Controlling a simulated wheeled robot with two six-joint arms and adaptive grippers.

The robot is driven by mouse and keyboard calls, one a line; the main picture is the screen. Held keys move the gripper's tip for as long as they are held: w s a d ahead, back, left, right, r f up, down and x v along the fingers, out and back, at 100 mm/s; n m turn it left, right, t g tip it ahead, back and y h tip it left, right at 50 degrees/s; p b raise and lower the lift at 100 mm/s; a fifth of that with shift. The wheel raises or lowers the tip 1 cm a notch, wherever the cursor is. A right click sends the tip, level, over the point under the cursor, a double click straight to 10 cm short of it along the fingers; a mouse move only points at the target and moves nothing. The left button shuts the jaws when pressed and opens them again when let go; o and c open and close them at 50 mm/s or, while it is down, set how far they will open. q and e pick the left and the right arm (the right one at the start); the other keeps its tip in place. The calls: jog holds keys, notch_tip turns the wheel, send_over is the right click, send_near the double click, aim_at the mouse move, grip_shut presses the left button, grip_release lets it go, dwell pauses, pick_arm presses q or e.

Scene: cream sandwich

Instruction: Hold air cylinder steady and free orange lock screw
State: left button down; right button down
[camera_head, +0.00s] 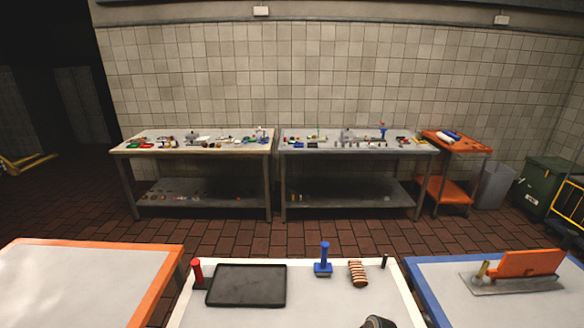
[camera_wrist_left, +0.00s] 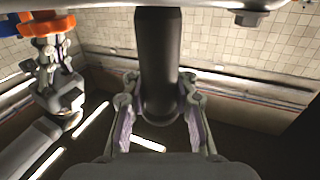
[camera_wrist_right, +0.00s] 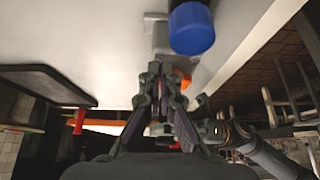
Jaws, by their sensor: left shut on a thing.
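A dark, round-ended cylinder (camera_wrist_left: 157,60), seemingly the air cylinder, stands between the fingers of my left gripper (camera_wrist_left: 160,95), which is shut on it. An orange part (camera_wrist_left: 47,24), likely the lock screw, shows at the upper left of the left wrist view. My right gripper (camera_wrist_left: 58,85) is close below this orange part. In the right wrist view, my right gripper's fingertips (camera_wrist_right: 161,72) are close together, with an orange piece (camera_wrist_right: 184,80) just beside them; whether they hold it is unclear. A blue round cap (camera_wrist_right: 192,28) is above them. Neither gripper is clear in the head view.
The white table has a black tray (camera_head: 246,286), a red-handled piece (camera_head: 197,269), a blue-handled piece (camera_head: 323,262) and a striped brown piece (camera_head: 357,273). A dark object (camera_head: 377,322) shows at the bottom edge. Two cluttered tables (camera_head: 195,151) stand against the wall.

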jog(key=r, duration=0.6)
jog(key=shift+d, duration=0.2)
pick_arm(q)
jog(key=c, duration=0.9)
grip_release()
jog(key=p+v, duration=0.2)
jog(key=v, duration=0.7)
jog(key=o, duration=0.6)
jog(key=shift+c, duration=0.2)
pick_arm(e)
notch_tip(320, 180, up, 2)
jog(key=shift+r, duration=0.1)
